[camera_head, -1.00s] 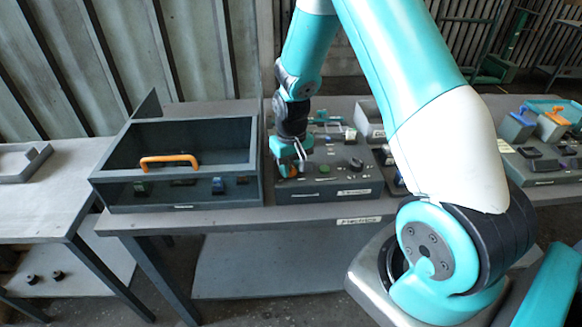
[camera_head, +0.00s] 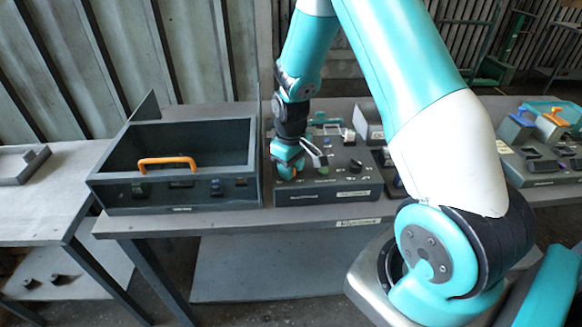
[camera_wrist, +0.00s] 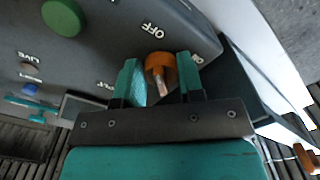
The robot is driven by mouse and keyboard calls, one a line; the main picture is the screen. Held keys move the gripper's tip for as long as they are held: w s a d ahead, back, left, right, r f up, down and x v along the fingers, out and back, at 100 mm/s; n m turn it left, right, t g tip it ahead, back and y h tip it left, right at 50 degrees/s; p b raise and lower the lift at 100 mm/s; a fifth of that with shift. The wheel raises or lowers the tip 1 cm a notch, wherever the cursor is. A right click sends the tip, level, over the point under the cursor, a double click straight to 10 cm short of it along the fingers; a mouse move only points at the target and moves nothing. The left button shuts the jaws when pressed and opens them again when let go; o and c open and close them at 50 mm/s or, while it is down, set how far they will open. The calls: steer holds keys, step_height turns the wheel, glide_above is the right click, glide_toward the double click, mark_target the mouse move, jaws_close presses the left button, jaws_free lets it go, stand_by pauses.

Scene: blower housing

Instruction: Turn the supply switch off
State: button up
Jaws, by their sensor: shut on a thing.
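The supply switch is an orange rotary knob (camera_wrist: 158,61) near a corner of the dark control box (camera_head: 345,187). In the wrist view an "OFF" label sits just above the knob, and part of a label ending "PLY" shows to its left. A pale mark or pointer on the knob points toward my gripper's palm. My gripper (camera_wrist: 161,74) has one teal finger on each side of the knob and is shut on it. In the head view my gripper (camera_head: 287,170) is down at the box's left front, and the knob is mostly hidden there.
A green button (camera_wrist: 62,16) and a blue button (camera_wrist: 30,89) are on the same box. An open dark case (camera_head: 105,193) with an orange handle (camera_head: 167,162) stands close on the left. More boxes stand to the right, partly behind my arm.

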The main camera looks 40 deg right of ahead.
steer(key=shift+w, duration=0.1)
steer(key=o, duration=0.9)
steer(key=shift+r, duration=0.1)
step_height(320, 180, up, 17)
steer(key=shift+r+b, duration=0.15)
steer(key=shift+b, duration=1)
steer(key=shift+a, duration=0.15)
steer(key=s+a+r+n+y, duration=0.1)
steer(key=s+a, duration=0.6)
steer(key=s+a+r+n+y, duration=0.1)
steer(key=s+a+n, duration=0.1)
steer(key=s+a, duration=0.5)
steer(key=s+a+r+n+y, duration=0.1)
steer(key=s+a+y, duration=0.1)
steer(key=s+a, duration=0.6)
steer(key=shift+a+r+n, duration=0.15)
steer(key=shift+r+n, duration=0.15)
